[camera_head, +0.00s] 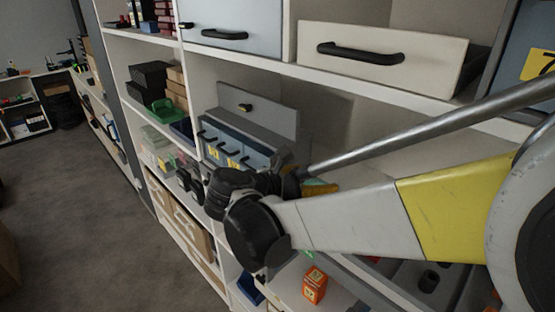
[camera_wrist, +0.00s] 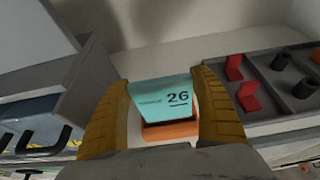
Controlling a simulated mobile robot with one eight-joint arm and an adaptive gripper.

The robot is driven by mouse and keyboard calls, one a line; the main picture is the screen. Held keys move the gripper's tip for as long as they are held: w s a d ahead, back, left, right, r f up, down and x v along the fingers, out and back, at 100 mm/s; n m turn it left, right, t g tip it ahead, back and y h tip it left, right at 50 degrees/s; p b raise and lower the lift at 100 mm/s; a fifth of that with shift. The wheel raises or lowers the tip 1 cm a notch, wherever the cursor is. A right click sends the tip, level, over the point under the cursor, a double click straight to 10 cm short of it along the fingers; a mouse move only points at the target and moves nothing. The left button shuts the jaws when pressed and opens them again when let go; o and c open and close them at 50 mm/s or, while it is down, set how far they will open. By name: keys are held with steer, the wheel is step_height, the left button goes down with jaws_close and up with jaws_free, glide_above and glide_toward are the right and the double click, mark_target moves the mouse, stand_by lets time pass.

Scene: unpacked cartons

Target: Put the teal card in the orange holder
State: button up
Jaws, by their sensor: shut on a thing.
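The teal card (camera_wrist: 160,92), marked "26", is between the two yellow fingers of my gripper (camera_wrist: 162,108) in the wrist view. My gripper is shut on it, with a finger at each side edge. The orange holder (camera_wrist: 170,132) shows directly at the card's lower edge. I cannot tell whether the card's lower edge is inside the holder or only in front of it. In the head view a small part of the teal card (camera_head: 316,188) shows beyond my wrist, and my arm hides most of that spot.
A grey tray (camera_wrist: 240,70) with red and black pieces stands at right in the wrist view. A grey drawer unit (camera_head: 250,137) stands left of the card. An orange box (camera_head: 314,285) lies at the shelf front. Bare shelf lies behind the card.

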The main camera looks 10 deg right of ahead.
step_height(320, 180, down, 4)
steer(key=shift+f+b, duration=0.1)
steer(key=shift+b, duration=0.6)
steer(key=o, duration=1.1)
steer(key=shift+o, duration=0.2)
